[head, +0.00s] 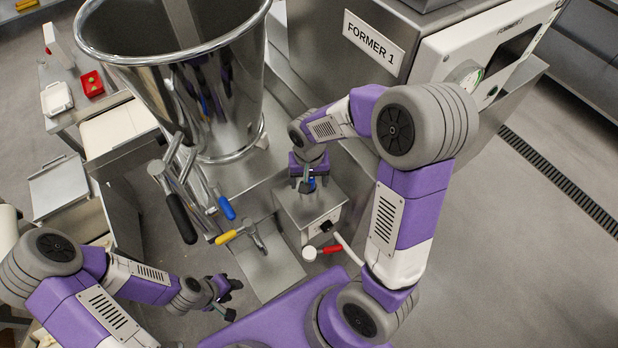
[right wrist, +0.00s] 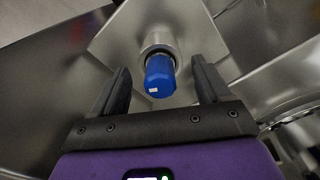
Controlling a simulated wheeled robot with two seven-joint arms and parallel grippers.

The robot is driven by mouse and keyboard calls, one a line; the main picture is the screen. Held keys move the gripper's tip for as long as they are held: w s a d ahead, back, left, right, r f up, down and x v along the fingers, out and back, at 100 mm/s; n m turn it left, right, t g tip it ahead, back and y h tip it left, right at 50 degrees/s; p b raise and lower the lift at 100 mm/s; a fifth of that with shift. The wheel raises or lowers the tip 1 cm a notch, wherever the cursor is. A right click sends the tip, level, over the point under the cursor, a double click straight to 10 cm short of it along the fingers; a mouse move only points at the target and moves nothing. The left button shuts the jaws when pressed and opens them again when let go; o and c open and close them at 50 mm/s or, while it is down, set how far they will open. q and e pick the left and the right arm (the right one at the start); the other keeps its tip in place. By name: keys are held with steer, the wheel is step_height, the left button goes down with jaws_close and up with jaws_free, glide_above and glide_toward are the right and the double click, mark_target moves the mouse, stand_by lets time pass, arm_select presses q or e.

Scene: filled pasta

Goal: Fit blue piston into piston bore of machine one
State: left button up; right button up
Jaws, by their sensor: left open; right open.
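The blue piston (right wrist: 160,76) stands in a round steel collar (right wrist: 157,42) on top of a small steel box (head: 309,210) in front of the machine labelled FORMER 1 (head: 374,42). Its blue end sticks out of the collar; how deep it sits cannot be told. My right gripper (right wrist: 161,70) is open, with one finger on each side of the piston and visible gaps between. In the head view the right gripper (head: 308,183) is over the box and mostly hides the piston. My left gripper (head: 228,298) is open and empty at lower left, well away from the box.
A large shiny steel hopper (head: 215,100) stands left of the box. Levers with black (head: 181,218), blue (head: 227,207) and yellow (head: 229,237) handles stick out below it. A red-handled lever (head: 332,250) is at the box's front. Open floor lies at right.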

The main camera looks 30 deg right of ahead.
steer(key=shift+r+p, duration=2.8)
steer(key=shift+r, duration=0.75)
step_height(320, 180, up, 8)
steer(key=shift+f, duration=0.25)
